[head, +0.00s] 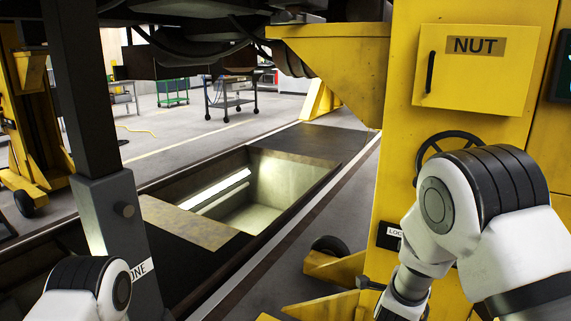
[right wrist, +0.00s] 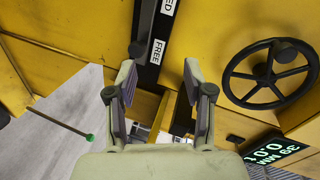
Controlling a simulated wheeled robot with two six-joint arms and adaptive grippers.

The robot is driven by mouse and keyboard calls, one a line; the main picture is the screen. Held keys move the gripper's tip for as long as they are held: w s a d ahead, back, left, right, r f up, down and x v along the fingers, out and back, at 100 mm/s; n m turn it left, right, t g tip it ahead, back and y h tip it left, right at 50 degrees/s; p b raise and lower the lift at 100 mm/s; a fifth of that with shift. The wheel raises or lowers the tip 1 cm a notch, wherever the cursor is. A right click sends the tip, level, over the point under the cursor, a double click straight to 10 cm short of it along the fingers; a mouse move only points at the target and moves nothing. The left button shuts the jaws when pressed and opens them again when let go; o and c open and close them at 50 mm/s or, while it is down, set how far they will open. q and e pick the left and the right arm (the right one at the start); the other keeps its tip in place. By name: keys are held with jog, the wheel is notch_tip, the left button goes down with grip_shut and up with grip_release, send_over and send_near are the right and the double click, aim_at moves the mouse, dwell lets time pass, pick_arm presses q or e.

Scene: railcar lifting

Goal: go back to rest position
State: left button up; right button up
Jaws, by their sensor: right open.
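My right gripper (right wrist: 160,82) is open in the right wrist view, with nothing visible between its two fingers. It faces the yellow lifting column, close to a black plate (right wrist: 152,75) with a white FREE label and a second label ending in "ED". A dark lever (right wrist: 139,38) lies along this plate, near the left fingertip; I cannot tell whether they touch. In the head view my right arm bends down in front of the yellow column (head: 470,125), and its gripper is out of sight. My left arm shows at the bottom left; its gripper is outside the picture.
A black handwheel (right wrist: 270,75) and a digital display (right wrist: 274,150) are right of the gripper. A green-tipped rod (right wrist: 60,122) is at left. The NUT box (head: 476,70) is above my right arm. A dark post (head: 100,130) stands by my left arm, beside an open pit (head: 285,180).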

jog(key=s+f+n+g+y, duration=0.15)
jog(key=s+f, duration=0.25)
jog(key=f, duration=0.4)
jog(key=s+f+n+g+y, duration=0.1)
jog(key=s+f+g, duration=0.1)
jog(key=s+f, duration=0.35)
jog(key=s+a+f+n+g+y, duration=0.1)
jog(key=s+f+n+g+y, duration=0.45)
jog(key=s+f, duration=0.95)
jog(key=s+a+f+n+g, duration=0.1)
jog(key=s+a+n+g, duration=0.15)
jog(key=s+n, duration=0.45)
jog(key=s+a+f+n+g, duration=0.1)
jog(key=s+a+n, duration=0.2)
jog(key=s+n, duration=0.35)
notch_tip(320, 180, up, 14)
jog(key=s+p, duration=0.1)
jog(key=p, duration=1.3)
jog(key=shift+s+r, duration=0.15)
jog(key=shift+a, duration=0.1)
